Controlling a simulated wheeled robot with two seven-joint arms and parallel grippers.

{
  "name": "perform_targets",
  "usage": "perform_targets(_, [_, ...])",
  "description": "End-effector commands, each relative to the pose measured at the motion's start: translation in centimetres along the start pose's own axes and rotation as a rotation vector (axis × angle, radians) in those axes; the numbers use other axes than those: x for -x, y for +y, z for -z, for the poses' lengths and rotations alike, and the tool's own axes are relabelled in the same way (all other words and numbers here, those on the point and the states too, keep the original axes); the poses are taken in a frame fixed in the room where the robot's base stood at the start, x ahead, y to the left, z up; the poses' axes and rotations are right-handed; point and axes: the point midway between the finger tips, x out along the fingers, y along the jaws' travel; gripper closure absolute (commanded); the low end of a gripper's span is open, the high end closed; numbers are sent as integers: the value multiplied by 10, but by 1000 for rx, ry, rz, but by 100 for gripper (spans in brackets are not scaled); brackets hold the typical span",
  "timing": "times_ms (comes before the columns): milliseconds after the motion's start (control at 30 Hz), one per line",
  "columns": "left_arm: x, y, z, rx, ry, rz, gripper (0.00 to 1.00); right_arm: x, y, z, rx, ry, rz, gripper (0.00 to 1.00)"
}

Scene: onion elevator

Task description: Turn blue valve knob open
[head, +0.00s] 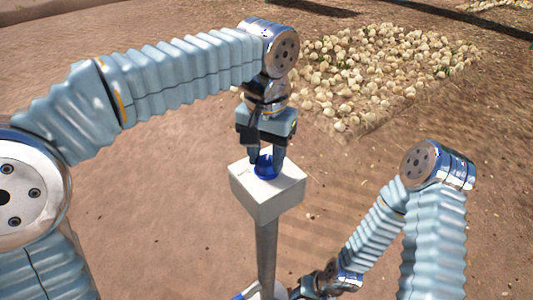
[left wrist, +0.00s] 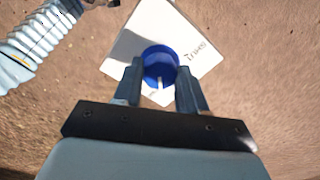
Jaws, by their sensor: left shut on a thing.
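The blue valve knob (head: 265,168) sits on top of a white box (head: 268,202) on a grey post. In the left wrist view the round knob (left wrist: 160,64) shows a pale mark at its near edge. My left gripper (head: 266,160) points down from above and is shut on the knob, one finger on each side. The left wrist view shows its two fingers (left wrist: 160,88) against the knob's sides. The white box top (left wrist: 190,22) bears dark lettering at right. My right gripper (head: 310,290) is low near the bottom edge, partly cut off; its fingers are unclear.
The grey post (head: 266,250) stands on bare brown soil. A large heap of pale onions (head: 385,65) lies on the ground at the back right. The ground left of the post is clear. My right arm is low at the right.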

Motion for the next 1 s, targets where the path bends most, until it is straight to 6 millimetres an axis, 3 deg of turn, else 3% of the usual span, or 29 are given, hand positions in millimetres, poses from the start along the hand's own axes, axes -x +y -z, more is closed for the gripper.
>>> perform_targets(400, [0, 0, 0, -214, 1, 0, 89, 0, 0, 0, 0, 0, 0, 57])
perform_targets(1000, [0, -1, 0, -255, 1, 0, 89, 0, 0, 0, 0, 0, 0, 57])
